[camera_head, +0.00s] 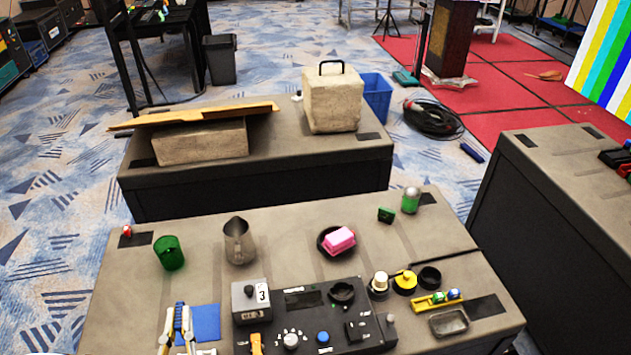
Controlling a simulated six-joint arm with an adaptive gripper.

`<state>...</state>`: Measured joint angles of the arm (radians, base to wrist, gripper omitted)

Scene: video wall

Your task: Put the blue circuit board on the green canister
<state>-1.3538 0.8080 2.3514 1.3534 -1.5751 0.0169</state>
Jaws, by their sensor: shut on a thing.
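The blue circuit board (207,323) shows as a flat blue square at the front left of the near table. My gripper (180,308) is at its left edge and is shut on it. Whether the board touches the table is hard to tell. The green canister (411,202), with a pale grey top, stands upright at the back right of the same table, well apart from my gripper. Its top looks clear.
A green cup (170,254) and a metal pitcher (239,241) stand behind the board. A pink block (340,240) lies on a dark dish mid-table. A black control panel (318,325) fills the front. A small green block (386,214) sits beside the canister.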

